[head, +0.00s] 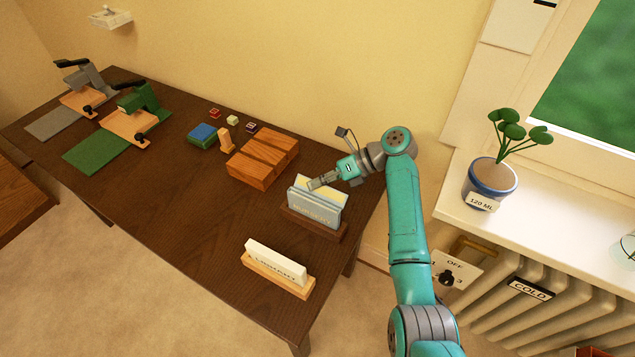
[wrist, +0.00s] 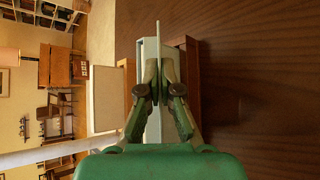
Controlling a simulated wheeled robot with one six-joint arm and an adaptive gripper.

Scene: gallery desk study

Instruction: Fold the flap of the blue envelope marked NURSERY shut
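The pale blue envelope marked NURSERY (head: 316,212) stands upright in a dark wooden holder (head: 314,226) near the right end of the desk. Its top edge is partly behind my gripper (head: 318,184). In the wrist view, a thin pale upright edge (wrist: 158,42), seemingly the envelope's flap seen edge-on, runs between the fingertips of my gripper (wrist: 161,72). The fingers are drawn together on both sides of it and look shut on it. The envelope's pale body (wrist: 148,48) and the dark holder (wrist: 188,60) show on either side.
A white envelope (head: 277,259) stands in a light wooden holder (head: 278,278) nearer the front. A wooden box (head: 263,160), small stamps (head: 225,138) and two presses, one green (head: 138,98), stand farther left. A windowsill (head: 530,225) with a potted plant (head: 490,187) lies at right.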

